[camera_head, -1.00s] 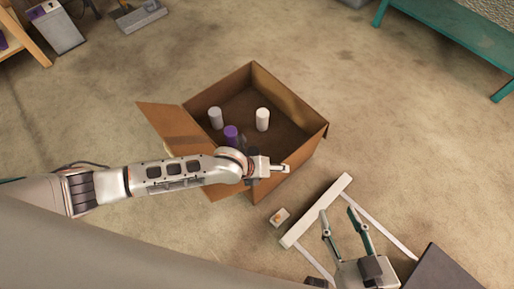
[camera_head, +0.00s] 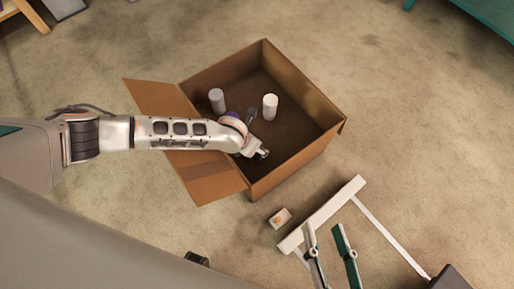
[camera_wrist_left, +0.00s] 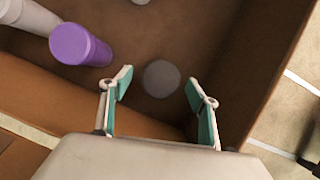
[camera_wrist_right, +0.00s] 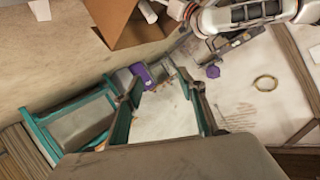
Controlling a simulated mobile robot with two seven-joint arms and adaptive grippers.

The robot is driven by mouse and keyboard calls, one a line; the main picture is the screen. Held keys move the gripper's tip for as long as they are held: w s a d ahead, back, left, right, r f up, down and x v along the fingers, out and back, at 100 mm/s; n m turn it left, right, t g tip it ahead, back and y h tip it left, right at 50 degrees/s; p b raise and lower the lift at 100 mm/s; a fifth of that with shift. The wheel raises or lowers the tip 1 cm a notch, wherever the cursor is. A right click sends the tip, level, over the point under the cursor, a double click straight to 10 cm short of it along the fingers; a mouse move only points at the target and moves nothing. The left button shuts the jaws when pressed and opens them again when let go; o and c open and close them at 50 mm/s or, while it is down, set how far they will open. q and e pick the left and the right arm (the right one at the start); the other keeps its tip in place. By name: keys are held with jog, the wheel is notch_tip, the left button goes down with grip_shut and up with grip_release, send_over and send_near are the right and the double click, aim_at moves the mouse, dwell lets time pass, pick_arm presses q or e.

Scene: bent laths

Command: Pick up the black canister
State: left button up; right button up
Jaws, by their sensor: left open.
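In the left wrist view a dark grey round top (camera_wrist_left: 161,80), which looks like the black canister seen from above, stands in the cardboard box (camera_head: 310,85). My left gripper (camera_wrist_left: 158,78) is open, its two fingers apart on either side of that top in this view. I cannot tell how far above it they are. In the head view my left arm hides most of the gripper and the canister. My right gripper (camera_head: 324,230) is open and empty, outside the box at the lower right of the head view.
A purple canister (camera_wrist_left: 78,45) stands left of the dark one. A grey canister (camera_head: 217,100) and a white canister (camera_head: 270,107) stand farther back in the box. The box's open flap (camera_head: 165,97) is under my left arm. A pale frame (camera_head: 325,212) lies on the floor.

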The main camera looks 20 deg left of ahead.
pick_arm(q)
notch_tip(320, 180, down, 2)
jog(key=shift+s+d+f+b, duration=0.15)
jog(key=shift+f+b, duration=0.05)
jog(key=shift+b, duration=0.1)
jog(key=shift+w+f, duration=0.15)
jog(key=shift+w, duration=0.4)
jog(key=shift+r, duration=0.2)
jog(key=c, duration=1.4)
pick_arm(e)
jog(key=shift+s+a+f+m, duration=0.15)
jog(key=shift+s+a+m, duration=0.05)
jog(key=shift+a+m, duration=0.6)
pick_arm(q)
jog(key=shift+r, duration=0.1)
pick_arm(e)
jog(key=shift+d, duration=0.1)
